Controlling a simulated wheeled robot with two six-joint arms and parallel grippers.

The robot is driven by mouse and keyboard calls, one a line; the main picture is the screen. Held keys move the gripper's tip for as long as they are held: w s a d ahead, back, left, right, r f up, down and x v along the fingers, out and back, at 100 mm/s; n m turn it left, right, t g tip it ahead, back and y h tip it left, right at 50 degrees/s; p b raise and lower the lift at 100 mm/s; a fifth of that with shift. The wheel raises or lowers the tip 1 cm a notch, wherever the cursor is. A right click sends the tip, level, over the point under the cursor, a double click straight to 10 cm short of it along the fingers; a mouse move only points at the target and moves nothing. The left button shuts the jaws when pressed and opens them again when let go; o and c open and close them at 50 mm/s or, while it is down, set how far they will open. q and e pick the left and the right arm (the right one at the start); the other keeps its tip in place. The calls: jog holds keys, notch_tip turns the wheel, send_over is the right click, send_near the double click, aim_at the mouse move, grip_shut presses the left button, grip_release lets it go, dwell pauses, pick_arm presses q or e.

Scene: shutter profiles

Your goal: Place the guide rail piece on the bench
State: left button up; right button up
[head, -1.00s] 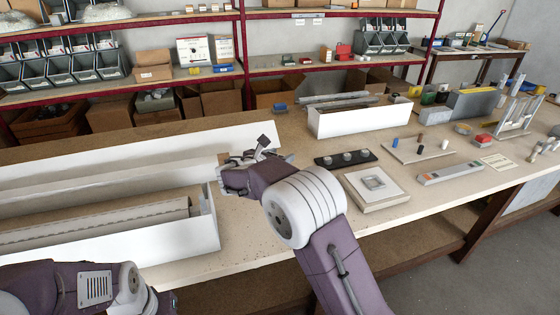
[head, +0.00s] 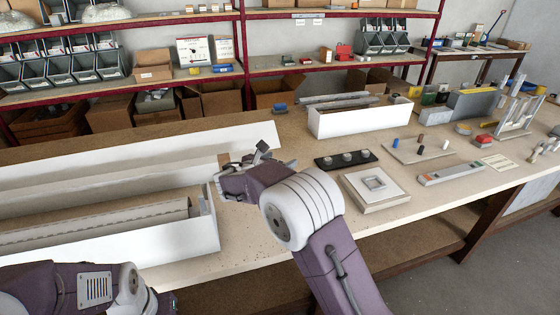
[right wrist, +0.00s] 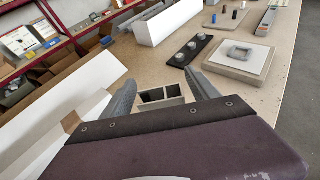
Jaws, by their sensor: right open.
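The guide rail piece (right wrist: 160,96), a short grey profile with two square openings at its end, shows in the right wrist view between the fingers of my right gripper (right wrist: 163,92). The jaws are apart, with gaps at the piece's sides. Its lower part is hidden by the gripper body, so I cannot tell whether it rests fully on the bench (head: 300,215). In the head view my right gripper (head: 268,158) is low over the bench, right of the long white box; the piece is hard to make out there. My left gripper is out of view; only my left arm shows.
A long white box (head: 205,228) with profiles inside lies at left. A white bin (head: 360,121), a black tray with round knobs (head: 345,160) and a square white plate (head: 375,186) stand to the right. The bench front right of the box is clear.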

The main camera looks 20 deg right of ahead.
jog(key=v, duration=1.1)
jog(key=shift+s, duration=0.2)
jog(key=s+d+f+m+g+y, duration=0.3)
jog(key=s+d+f+m+g, duration=0.5)
jog(key=s+f, duration=0.4)
jog(key=s+f+m+y, duration=0.3)
jog(key=s+m, duration=0.3)
jog(key=m, duration=0.4)
jog(key=s+a+f+m+g+y, duration=0.1)
jog(key=s+f+m+y, duration=0.2)
jog(key=s+f+m, duration=0.2)
jog(key=s+m, duration=0.2)
jog(key=m, duration=0.2)
jog(key=shift+a+f+m+y, duration=0.15)
jog(key=shift+f+m+y, duration=0.05)
jog(key=shift+m+y, duration=0.2)
